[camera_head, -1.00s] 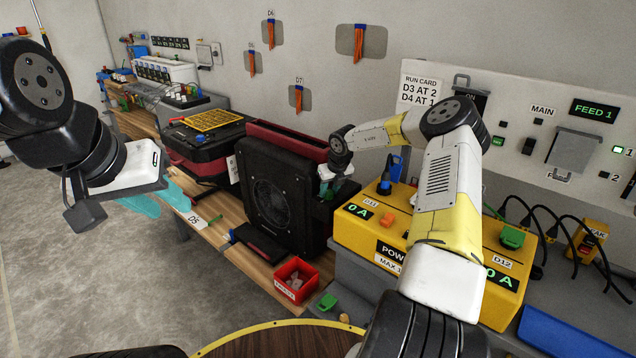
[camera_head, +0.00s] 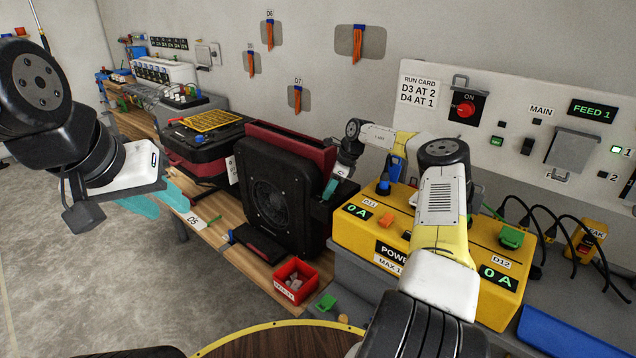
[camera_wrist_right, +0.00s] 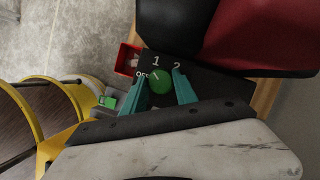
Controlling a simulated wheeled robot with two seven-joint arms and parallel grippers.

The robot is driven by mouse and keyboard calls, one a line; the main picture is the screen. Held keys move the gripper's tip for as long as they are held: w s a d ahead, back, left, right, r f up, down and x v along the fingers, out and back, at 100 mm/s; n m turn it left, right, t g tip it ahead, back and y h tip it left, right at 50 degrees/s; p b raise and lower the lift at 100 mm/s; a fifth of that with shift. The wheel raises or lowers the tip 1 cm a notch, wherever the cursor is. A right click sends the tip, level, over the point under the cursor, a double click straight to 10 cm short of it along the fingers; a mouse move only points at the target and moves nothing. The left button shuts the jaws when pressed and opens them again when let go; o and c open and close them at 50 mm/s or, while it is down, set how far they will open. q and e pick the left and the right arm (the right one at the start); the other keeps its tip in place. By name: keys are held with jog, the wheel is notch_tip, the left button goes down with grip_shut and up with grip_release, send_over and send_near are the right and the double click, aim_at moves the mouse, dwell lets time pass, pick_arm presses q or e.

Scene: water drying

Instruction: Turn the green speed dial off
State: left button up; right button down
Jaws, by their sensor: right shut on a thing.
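The green speed dial (camera_wrist_right: 160,80) is in the right wrist view, on a dark panel marked OFF, 1 and 2. A pale line on it slants to the upper left, roughly between OFF and 1; its exact setting is hard to tell. My right gripper (camera_wrist_right: 159,88) is shut on the dial, a teal finger on each side. In the head view, this gripper (camera_head: 331,187) is at the right side of the black fan unit (camera_head: 268,195), where the dial is hidden. My left gripper (camera_head: 155,200) is open and empty in the air at the left.
A yellow power box (camera_head: 365,238) stands close right of the fan unit, under my right arm. A small red bin (camera_head: 296,281) is in front. A black and red case (camera_head: 200,145) stands behind left. Open floor lies at the left.

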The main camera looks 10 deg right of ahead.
jog(key=n+g, duration=0.2)
jog(key=n, duration=0.3)
jog(key=shift+w+d+n, duration=0.1)
jog(key=shift+w+n, duration=0.05)
jog(key=shift+n, duration=0.55)
jog(key=c, duration=1.3)
grip_release()
jog(key=shift+o, duration=0.2)
jog(key=shift+r, duration=0.1)
